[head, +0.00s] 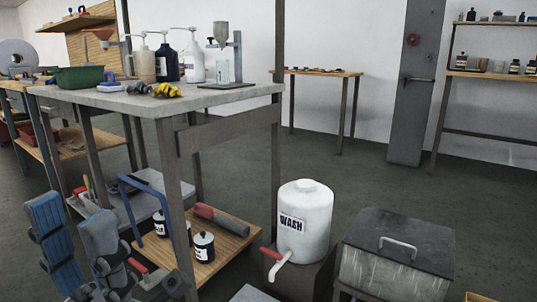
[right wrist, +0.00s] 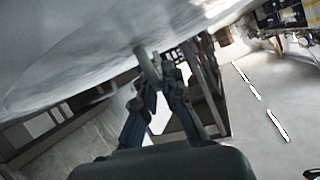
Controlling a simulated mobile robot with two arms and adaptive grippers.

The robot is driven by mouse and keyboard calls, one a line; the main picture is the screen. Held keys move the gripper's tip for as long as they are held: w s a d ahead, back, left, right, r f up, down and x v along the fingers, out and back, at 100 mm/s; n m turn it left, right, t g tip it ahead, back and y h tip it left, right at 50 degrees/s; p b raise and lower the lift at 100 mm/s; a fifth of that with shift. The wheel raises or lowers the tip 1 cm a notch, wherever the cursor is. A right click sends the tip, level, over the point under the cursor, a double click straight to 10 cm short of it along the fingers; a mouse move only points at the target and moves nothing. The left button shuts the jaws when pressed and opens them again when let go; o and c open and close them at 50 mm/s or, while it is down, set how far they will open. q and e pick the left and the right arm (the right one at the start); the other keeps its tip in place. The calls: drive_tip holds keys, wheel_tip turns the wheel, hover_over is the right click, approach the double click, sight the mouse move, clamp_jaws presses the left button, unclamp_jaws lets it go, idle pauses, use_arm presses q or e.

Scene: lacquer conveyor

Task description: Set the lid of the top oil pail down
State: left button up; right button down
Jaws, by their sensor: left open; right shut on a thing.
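In the right wrist view, my right gripper (right wrist: 156,76) is shut on a short pale stem or knob. The knob joins a broad pale grey round surface, which looks like the lid (right wrist: 70,55) and fills the upper left of that view. The far rim of the lid is out of frame. In the head view, my left gripper (head: 76,222) is open and empty at the lower left, beside the bench's lower shelves. My right gripper and the lid are not in the head view. I cannot pick out the oil pail in either view.
A grey bench top (head: 150,98) holds several bottles and a green bin (head: 80,78). A white wash jug (head: 305,222) and a dark lidded box (head: 400,257) stand at the right.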

drive_tip(key=w+a+r+m+t+h, duration=0.1)
drive_tip(key=w+r+m+h, duration=0.1)
drive_tip(key=r, duration=0.8)
drive_tip(key=w+a+r+m+t+h, duration=0.1)
drive_tip(key=w+a+r+m+h, duration=0.1)
drive_tip(key=r, duration=0.8)
drive_tip(key=w+a+r+m+t+h, duration=0.2)
drive_tip(key=w+r+m+h, duration=0.2)
drive_tip(key=r, duration=0.6)
drive_tip(key=shift+w+r+m+h, duration=0.15)
drive_tip(key=shift+r+m+h, duration=0.2)
drive_tip(key=shift+h, duration=0.35)
drive_tip(key=shift+f, duration=0.1)
